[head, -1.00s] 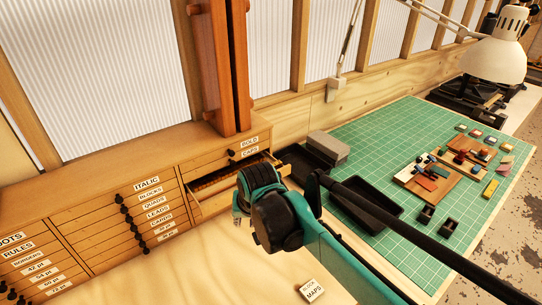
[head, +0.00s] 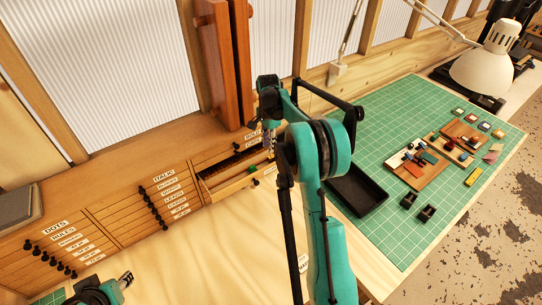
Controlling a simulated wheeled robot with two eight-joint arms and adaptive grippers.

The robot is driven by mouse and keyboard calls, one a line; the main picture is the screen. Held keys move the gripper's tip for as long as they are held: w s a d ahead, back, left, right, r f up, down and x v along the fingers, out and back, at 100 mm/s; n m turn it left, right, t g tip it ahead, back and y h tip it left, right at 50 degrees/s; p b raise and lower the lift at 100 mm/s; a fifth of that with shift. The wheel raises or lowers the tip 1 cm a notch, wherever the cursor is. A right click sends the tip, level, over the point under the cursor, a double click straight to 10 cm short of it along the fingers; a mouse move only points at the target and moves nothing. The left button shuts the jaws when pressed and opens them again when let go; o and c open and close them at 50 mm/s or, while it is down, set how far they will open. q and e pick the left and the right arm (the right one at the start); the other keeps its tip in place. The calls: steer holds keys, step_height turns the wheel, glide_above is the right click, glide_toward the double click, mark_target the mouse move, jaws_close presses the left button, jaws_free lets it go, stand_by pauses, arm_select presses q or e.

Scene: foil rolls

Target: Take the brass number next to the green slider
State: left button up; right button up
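A shallow drawer (head: 228,184) stands pulled out of the wooden cabinet, near its right end. A small green piece (head: 252,168), possibly the green slider, shows at the drawer's front edge. I cannot make out a brass number; my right arm hides the drawer's right end. My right gripper (head: 270,146) points down over that right end, small and partly hidden by my arm. I cannot tell whether its fingers are open or whether it touches anything.
A green cutting mat (head: 395,120) lies to the right, with a black tray (head: 357,190), wooden boards (head: 417,168) of small pieces and small dark boxes. A white lamp (head: 483,72) leans over its far end. A grey box (head: 20,206) lies on the cabinet's left.

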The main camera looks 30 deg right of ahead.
mark_target(270, 157)
steer(key=f, duration=0.4)
steer(key=f+p, duration=0.1)
steer(key=f, duration=0.1)
steer(key=shift+w+d+f, duration=0.15)
steer(key=shift+d+f, duration=0.1)
steer(key=shift+f, duration=0.05)
jaws_close()
